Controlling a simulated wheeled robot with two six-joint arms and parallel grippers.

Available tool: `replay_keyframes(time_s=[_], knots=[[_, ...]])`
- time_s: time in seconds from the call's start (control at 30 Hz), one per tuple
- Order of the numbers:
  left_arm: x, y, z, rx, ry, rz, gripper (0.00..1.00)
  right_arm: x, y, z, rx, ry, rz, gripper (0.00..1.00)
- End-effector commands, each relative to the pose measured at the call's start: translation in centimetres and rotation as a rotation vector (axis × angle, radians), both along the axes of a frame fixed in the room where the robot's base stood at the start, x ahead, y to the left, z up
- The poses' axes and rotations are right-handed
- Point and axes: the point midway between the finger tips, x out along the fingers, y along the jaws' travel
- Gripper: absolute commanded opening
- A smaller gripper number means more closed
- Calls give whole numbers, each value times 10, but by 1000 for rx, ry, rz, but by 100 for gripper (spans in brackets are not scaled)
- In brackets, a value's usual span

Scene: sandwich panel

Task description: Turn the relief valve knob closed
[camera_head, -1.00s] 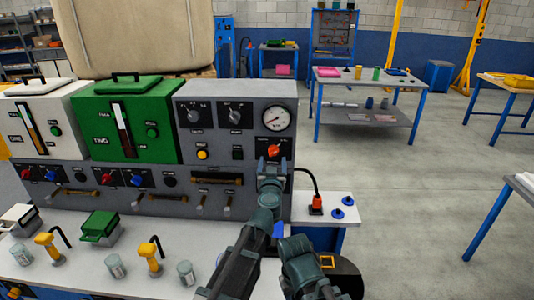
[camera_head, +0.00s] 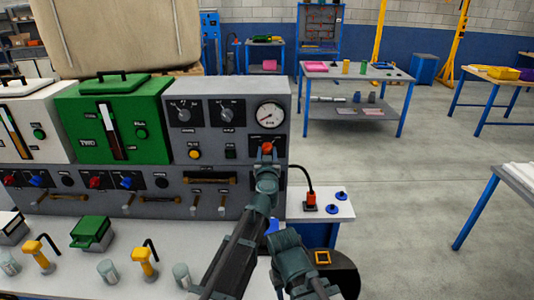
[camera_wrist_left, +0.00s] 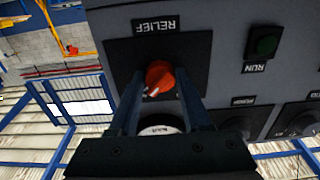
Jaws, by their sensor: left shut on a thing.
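The red-orange relief valve knob (camera_head: 267,147) is on the grey panel (camera_head: 236,144), below the round gauge (camera_head: 271,115). My left gripper (camera_head: 267,158) reaches up to it and covers its lower part in the head view. In the left wrist view the knob (camera_wrist_left: 160,76) sits between the two fingers of my left gripper (camera_wrist_left: 157,92), which is shut on it. A white mark shows on the knob's edge. The RELIEF label (camera_wrist_left: 155,25) appears upside down there.
A green RUN button (camera_wrist_left: 267,44) is beside the knob. Other dials and a brown handle (camera_head: 208,178) are on the panel. A red plug with a black cable (camera_head: 310,197) stands on the bench to the right. Open floor lies farther right.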

Motion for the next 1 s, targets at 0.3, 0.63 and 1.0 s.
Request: replay_keyframes(time_s=[0.3, 0.63, 1.0], knots=[[0, 0, 0, -24, 0, 0, 0, 0, 0, 0, 0, 0, 0, 44], [0, 0, 0, -229, 0, 0, 0, 0, 0, 0, 0, 0, 0, 44], [0, -1, 0, -581, 0, 0, 0, 0, 0, 0, 0, 0, 0, 44]])
